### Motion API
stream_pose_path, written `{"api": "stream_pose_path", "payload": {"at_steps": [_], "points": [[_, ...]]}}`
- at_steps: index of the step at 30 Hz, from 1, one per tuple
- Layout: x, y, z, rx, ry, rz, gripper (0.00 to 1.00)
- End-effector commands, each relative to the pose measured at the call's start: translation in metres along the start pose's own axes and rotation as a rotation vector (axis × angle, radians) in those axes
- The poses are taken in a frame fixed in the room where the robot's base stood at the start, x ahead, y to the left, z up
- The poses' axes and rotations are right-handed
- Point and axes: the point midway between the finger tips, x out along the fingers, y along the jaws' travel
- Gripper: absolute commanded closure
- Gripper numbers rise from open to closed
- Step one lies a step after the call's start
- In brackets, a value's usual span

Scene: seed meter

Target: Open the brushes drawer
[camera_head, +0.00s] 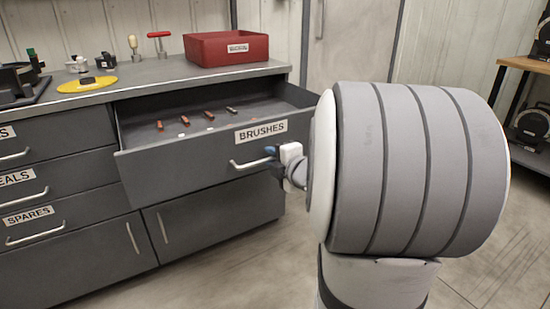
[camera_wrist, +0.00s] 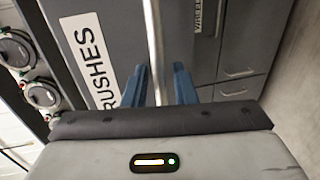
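The brushes drawer (camera_head: 205,150) is pulled well out of the grey cabinet, and small brush-like pieces show inside it. Its label reads BRUSHES, and its front also shows in the wrist view (camera_wrist: 65,45). My gripper (camera_head: 272,153) is at the right end of the drawer's bar handle (camera_head: 245,163). In the wrist view, the blue fingers of my gripper (camera_wrist: 160,70) stand on either side of the handle (camera_wrist: 154,40), with gaps visible beside the bar. The fingers look open around it. My arm hides the area right of the handle in the head view.
A red bin (camera_head: 225,50), a yellow disc (camera_head: 87,84) and several tools stand on the worktop. Shut drawers, including the spares drawer (camera_head: 35,222), are at the left. Shut cupboard doors (camera_head: 215,222) lie below. The floor in front looks clear.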

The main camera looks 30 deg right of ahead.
Motion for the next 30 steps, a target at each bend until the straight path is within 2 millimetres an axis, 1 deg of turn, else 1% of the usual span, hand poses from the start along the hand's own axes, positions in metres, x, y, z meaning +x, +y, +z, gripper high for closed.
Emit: {"api": "stream_pose_path", "payload": {"at_steps": [4,9,12,15,19,30], "points": [[-0.016,0.003,0.001,-0.001,-0.003,0.000,0.75],[-0.047,0.004,0.002,0.000,-0.005,0.001,0.75],[-0.062,0.003,0.001,0.001,-0.005,0.001,0.75],[-0.072,0.002,0.001,0.001,-0.004,0.000,0.75],[-0.077,0.000,0.000,0.000,-0.001,0.000,0.75],[-0.077,0.000,0.001,0.000,-0.002,0.000,0.75]]}}
